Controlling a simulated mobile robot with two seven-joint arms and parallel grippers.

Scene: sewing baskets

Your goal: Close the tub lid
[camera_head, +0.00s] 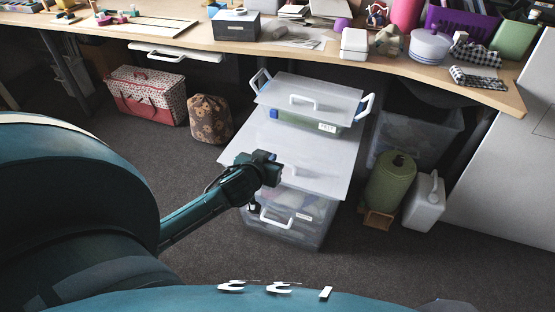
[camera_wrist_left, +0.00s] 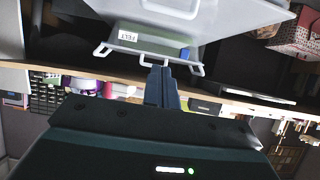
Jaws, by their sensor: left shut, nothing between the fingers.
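Two clear tubs are stacked under the desk. The upper tub (camera_head: 330,128) has a white lid (camera_head: 345,103) with a handle and white side latches standing out. The lower tub (camera_head: 295,232) has a large white lid panel (camera_head: 318,158) extending out in front of the upper tub. My left gripper (camera_head: 274,171) is shut and empty, in front of this panel; I cannot tell if it touches. In the left wrist view the gripper (camera_wrist_left: 163,76) points at a tub with a FELT label (camera_wrist_left: 128,37), white latches and a pale lid (camera_wrist_left: 225,15). My right gripper is not in view.
The wooden desk (camera_head: 235,45) overhangs the tubs and carries boxes and sewing things. A green canister (camera_head: 390,183) and a white jug (camera_head: 424,204) stand close on the right. Carpet is clear in front.

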